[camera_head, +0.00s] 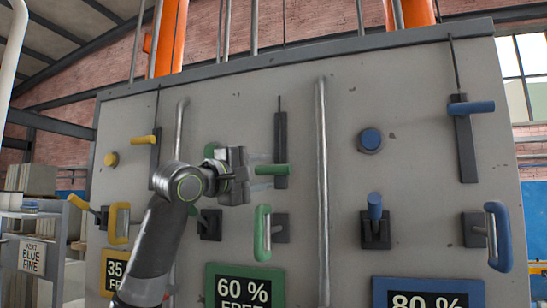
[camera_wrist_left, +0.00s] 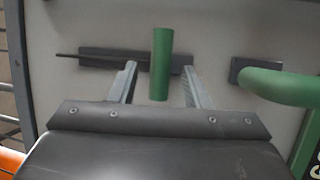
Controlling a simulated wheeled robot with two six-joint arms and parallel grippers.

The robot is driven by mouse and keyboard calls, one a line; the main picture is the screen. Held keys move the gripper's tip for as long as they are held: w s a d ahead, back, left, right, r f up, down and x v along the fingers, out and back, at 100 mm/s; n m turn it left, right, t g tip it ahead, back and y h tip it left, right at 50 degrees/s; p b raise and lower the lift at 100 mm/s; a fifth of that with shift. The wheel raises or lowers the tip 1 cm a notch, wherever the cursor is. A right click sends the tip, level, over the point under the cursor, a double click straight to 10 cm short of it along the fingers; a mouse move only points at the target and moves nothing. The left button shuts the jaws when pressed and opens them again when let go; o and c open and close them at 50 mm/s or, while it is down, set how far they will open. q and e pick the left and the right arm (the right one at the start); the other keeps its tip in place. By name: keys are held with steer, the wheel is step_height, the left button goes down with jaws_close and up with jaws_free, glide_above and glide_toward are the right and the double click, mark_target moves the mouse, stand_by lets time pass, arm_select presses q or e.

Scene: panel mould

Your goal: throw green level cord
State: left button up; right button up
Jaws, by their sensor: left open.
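A green bar handle (camera_head: 275,169) stands out from a dark upright slotted plate (camera_head: 281,140) on the grey panel, with a thin cord or rod above it. My left gripper (camera_head: 262,176) reaches in from the left and is open at this handle. In the left wrist view the green handle (camera_wrist_left: 161,62) lies between the two spread fingers (camera_wrist_left: 160,84), with a gap on each side. The dark plate (camera_wrist_left: 95,57) lies behind it. My right gripper is not in view.
A green loop handle (camera_head: 262,233) is below right of the gripper and also shows in the left wrist view (camera_wrist_left: 282,87). A green lever (camera_head: 208,222) is partly hidden by my arm. Vertical pipes (camera_head: 322,190) run down the panel. Yellow controls (camera_head: 118,222) are left, blue ones (camera_head: 498,236) right.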

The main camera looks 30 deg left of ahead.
mark_target(269, 170)
arm_select(q)
steer(key=p+x, duration=0.1)
steer(key=x, duration=0.2)
steer(key=shift+w, duration=0.2)
steer(key=shift+w+d, duration=0.1)
steer(key=shift+w, duration=0.2)
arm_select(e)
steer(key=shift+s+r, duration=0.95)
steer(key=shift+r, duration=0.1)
arm_select(q)
steer(key=shift+s, duration=0.1)
steer(key=shift+c, duration=0.2)
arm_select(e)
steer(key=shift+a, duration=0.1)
arm_select(q)
jaws_close()
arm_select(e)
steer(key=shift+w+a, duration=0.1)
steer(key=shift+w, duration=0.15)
